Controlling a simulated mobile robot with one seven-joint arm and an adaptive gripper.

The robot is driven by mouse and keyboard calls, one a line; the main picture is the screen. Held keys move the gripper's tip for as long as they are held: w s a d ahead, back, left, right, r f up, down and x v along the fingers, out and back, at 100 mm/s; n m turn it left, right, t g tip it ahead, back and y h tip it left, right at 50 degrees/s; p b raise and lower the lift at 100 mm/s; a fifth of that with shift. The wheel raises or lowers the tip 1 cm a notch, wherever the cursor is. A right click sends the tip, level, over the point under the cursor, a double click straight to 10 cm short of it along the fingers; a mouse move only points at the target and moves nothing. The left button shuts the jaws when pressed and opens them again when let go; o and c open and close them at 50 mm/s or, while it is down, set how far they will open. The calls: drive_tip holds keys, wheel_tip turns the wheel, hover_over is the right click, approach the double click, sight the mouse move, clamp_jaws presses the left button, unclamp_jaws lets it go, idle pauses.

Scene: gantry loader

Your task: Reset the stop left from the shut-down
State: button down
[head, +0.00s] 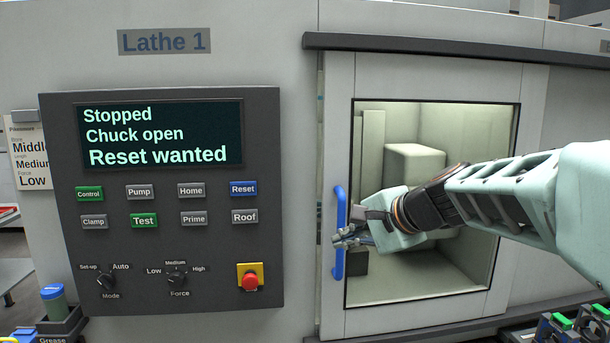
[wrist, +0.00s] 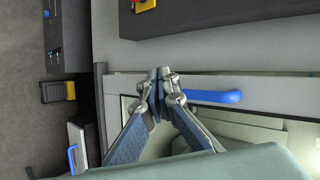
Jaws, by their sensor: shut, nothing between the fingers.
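The control panel (head: 170,255) of Lathe 1 has a display (head: 158,135) reading "Stopped", "Chuck open", "Reset wanted". The blue Reset button (head: 243,188) is at the right end of the upper button row. A red emergency stop (head: 250,281) on a yellow plate sits at the panel's lower right; its yellow plate edge also shows in the wrist view (wrist: 146,4). My gripper (head: 342,238) is shut and empty, right of the panel by the blue door handle (head: 339,270). In the wrist view my fingertips (wrist: 160,73) are beside one end of the handle (wrist: 215,97); contact cannot be told.
The lathe door (head: 420,318) looks shut, with a window into a lit chamber. The Control (head: 89,194) and Test (head: 144,220) buttons are green. Mode (head: 106,281) and Force (head: 176,279) knobs sit below. A dark rail (head: 440,48) runs above the door. A blue-lidded grease pot (head: 53,303) stands lower left.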

drive_tip(key=a+r+y+p, duration=0.1)
drive_tip(key=a+r, duration=0.1)
drive_tip(key=a, duration=0.4)
drive_tip(key=s+a+r+y, duration=0.1)
drive_tip(key=a+r, duration=0.2)
drive_tip(key=a, duration=0.4)
drive_tip(key=s+a+r+g+y+p, duration=0.1)
drive_tip(key=a+r, duration=0.1)
drive_tip(key=a, duration=0.5)
drive_tip(key=shift+s+r+m+y+p, duration=0.2)
drive_tip(key=shift+r+m+y+p, duration=0.05)
drive_tip(key=shift+m+y+p, duration=0.05)
